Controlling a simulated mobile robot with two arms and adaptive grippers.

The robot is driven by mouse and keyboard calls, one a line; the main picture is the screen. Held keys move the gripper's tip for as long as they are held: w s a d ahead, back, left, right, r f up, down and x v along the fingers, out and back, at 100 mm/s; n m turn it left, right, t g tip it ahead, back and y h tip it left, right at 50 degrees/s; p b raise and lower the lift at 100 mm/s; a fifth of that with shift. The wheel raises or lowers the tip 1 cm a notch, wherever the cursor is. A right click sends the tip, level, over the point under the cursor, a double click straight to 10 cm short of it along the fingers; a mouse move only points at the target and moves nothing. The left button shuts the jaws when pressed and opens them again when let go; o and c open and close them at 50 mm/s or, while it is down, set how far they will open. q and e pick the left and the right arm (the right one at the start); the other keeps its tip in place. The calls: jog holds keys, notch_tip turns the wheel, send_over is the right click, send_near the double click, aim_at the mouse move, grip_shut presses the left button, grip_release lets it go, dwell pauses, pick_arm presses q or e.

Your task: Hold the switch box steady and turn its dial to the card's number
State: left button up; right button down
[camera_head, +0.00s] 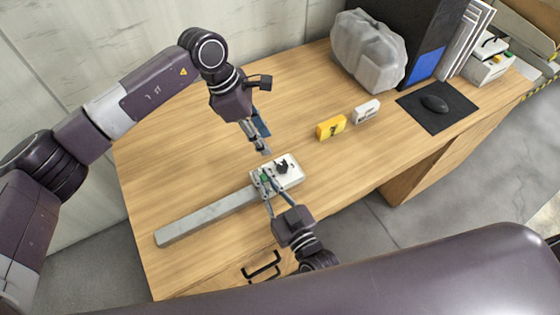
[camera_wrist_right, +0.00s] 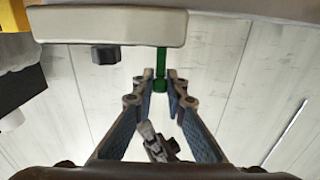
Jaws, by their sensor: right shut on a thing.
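The white switch box (camera_head: 292,177) lies on the desk with a black dial (camera_head: 282,166) on its top. The dial also shows in the right wrist view (camera_wrist_right: 105,55). My right gripper (camera_head: 264,184) reaches in from the front and is shut on the green lever (camera_wrist_right: 161,64) at the box's left part. My left gripper (camera_head: 265,151) hangs just behind the box, apart from the dial; its finger gap is too small to judge. A yellow card block (camera_head: 331,127) with a dark mark stands behind right; its number is too small to read.
A long grey bar (camera_head: 205,217) lies left of the box. A small white block (camera_head: 366,111), a grey lumpy bundle (camera_head: 368,50) and a mouse (camera_head: 435,103) on a black mat (camera_head: 410,98) are at the right back. The desk's left part (camera_head: 180,150) is clear.

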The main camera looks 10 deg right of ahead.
aim_at(282, 165)
pick_arm(q)
jog(key=shift+m, duration=0.7)
jog(key=x, duration=1.1)
jog(key=shift+s+d+f, duration=0.1)
jog(key=shift+d+f, duration=0.1)
jog(key=shift+f, duration=0.1)
jog(key=shift+c, duration=0.6)
jog(key=c, duration=0.8)
